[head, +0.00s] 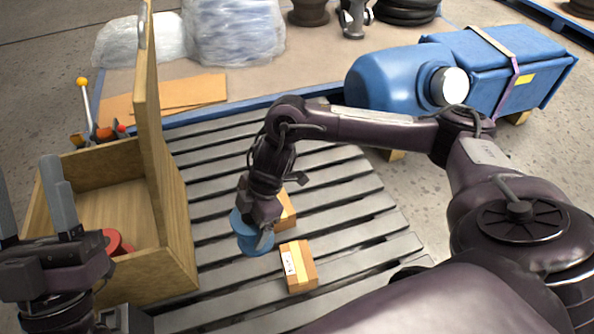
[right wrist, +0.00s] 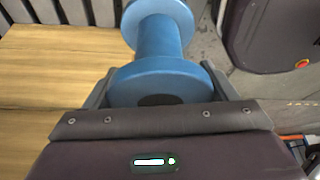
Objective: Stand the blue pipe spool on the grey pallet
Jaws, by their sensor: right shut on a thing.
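The blue pipe spool (head: 252,238) is in my right gripper (head: 262,222), over the grey pallet (head: 350,210) in the head view. In the right wrist view the spool (right wrist: 160,45) shows two round flanges and a narrower neck. Its near flange sits between the two fingers of my right gripper (right wrist: 158,88), which is shut on it. I cannot tell whether the spool touches the slats. My left gripper (head: 35,205) is open and empty, at the left by the wooden crate (head: 178,220).
Two small cardboard boxes lie on the pallet close to the spool, one in front (head: 298,266) and one behind (head: 286,212). The crate's upright lid (head: 150,120) stands left of my right arm. A red part (head: 115,241) lies in the crate. A blue machine (head: 400,80) stands behind. The pallet's right side is clear.

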